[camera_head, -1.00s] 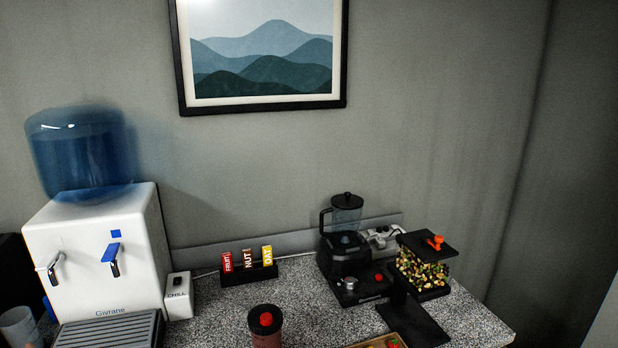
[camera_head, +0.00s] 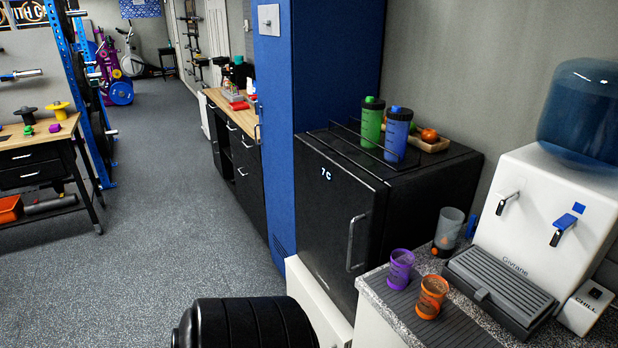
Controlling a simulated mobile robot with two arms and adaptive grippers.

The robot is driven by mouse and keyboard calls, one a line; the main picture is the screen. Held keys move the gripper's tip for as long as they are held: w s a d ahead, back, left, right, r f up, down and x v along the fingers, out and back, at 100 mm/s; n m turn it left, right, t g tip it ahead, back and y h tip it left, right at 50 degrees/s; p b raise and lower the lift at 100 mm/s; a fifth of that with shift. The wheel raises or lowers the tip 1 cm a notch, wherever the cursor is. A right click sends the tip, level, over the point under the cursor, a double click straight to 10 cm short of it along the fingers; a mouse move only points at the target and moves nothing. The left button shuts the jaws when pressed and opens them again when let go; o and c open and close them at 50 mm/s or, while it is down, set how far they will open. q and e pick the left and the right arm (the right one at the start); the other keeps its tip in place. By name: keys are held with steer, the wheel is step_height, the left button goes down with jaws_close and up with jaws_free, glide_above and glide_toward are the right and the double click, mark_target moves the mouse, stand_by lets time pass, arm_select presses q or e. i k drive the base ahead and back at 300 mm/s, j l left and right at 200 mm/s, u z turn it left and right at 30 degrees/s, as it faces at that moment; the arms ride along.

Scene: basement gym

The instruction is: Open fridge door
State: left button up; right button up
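A black mini fridge (camera_head: 335,215) stands right of centre in the head view, between a tall blue locker and the counter. Its front door shows a small "7 C" display (camera_head: 326,174) and looks shut. A vertical metal handle (camera_head: 354,242) sits on the right part of the door. Neither of my grippers is in view.
A green bottle (camera_head: 371,122), a blue bottle (camera_head: 397,134) and a wooden tray (camera_head: 428,144) are on the fridge top. Purple (camera_head: 400,268) and orange (camera_head: 431,297) cups and a water dispenser (camera_head: 545,225) are on the counter. A ribbed black object (camera_head: 245,324) is in front. Open floor (camera_head: 170,220) lies left.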

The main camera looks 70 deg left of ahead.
mark_target(341, 207)
steer(key=u, duration=2.05)
